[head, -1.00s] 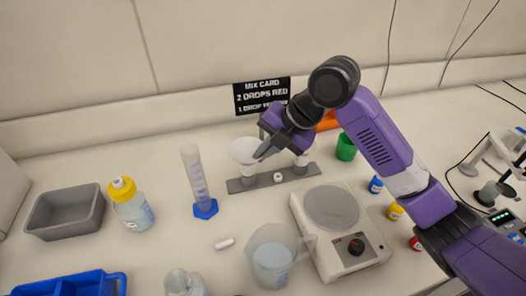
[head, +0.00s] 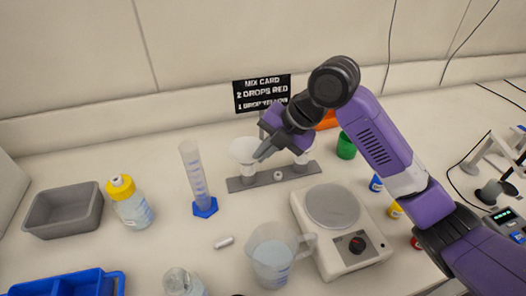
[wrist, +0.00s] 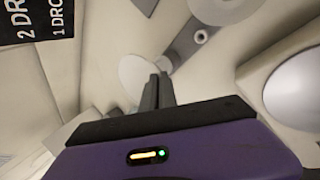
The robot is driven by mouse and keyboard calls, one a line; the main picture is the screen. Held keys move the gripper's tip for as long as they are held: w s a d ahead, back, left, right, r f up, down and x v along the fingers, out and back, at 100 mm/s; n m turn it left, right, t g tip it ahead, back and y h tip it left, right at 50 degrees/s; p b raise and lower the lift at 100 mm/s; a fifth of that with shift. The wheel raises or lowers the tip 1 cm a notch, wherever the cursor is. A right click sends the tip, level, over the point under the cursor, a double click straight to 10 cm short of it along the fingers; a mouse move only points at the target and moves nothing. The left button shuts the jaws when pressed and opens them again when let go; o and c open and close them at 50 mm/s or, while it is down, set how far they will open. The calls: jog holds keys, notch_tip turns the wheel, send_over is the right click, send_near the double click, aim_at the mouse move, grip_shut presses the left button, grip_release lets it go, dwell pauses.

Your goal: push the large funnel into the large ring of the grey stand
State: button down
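The large funnel (head: 242,149) is white and wide-mouthed. It stands mouth up above the left end of the grey stand (head: 268,178). Whether its cone is fully seated in the ring there is hard to tell. A smaller white funnel (head: 302,157) is at the stand's right end, partly behind my gripper. My gripper (head: 259,155) points down-left, with its fingertips at the right side of the large funnel's mouth. In the wrist view the two fingers (wrist: 158,82) are close together, in front of the pale round funnel (wrist: 134,72). I see nothing between them.
A hotplate (head: 333,207) stands front right of the stand, with a beaker (head: 271,256) beside it. A graduated cylinder (head: 196,176) with a blue base is to the left. A green cup (head: 346,147) is to the right, and a black card (head: 262,95) stands behind.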

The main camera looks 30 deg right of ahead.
jog(key=c, duration=2.1)
grip_release()
jog(key=o, duration=0.5)
jog(key=shift+b+v, duration=0.35)
jog(key=shift+v, duration=3.6)
